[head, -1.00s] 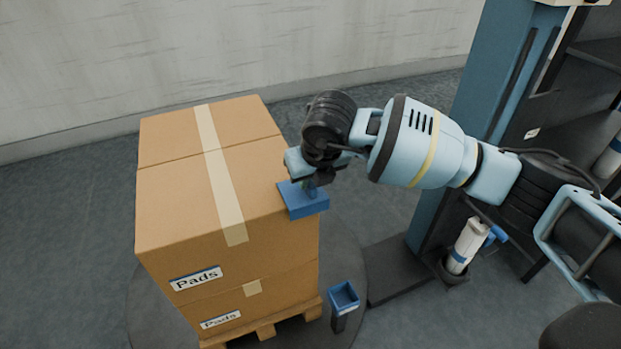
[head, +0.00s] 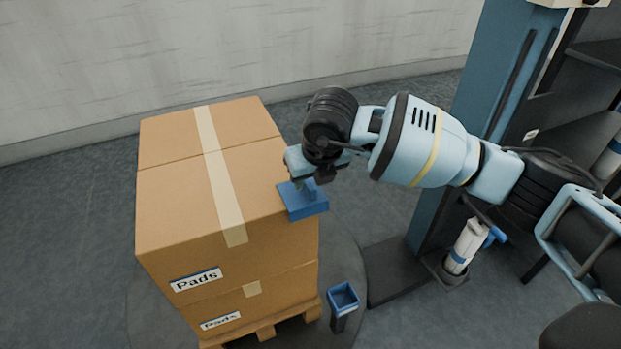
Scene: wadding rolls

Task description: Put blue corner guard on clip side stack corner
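The blue corner guard (head: 306,207) sits at the right front top corner of the upper carton (head: 257,185). Part of it lies over the carton's top edge and part sticks out past the side. My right gripper (head: 308,182) is right above the guard, at its small upright tab. The fingers are small and partly hidden by the wrist, so I cannot tell whether they grip the tab or stand clear of it. My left gripper is not in view.
The cartons are stacked on a wooden pallet (head: 267,332) on a round dark plate. A blue open-topped holder (head: 343,297) stands on a post by the pallet's right front. A blue column with dark shelves and a white roll (head: 466,245) stand at right.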

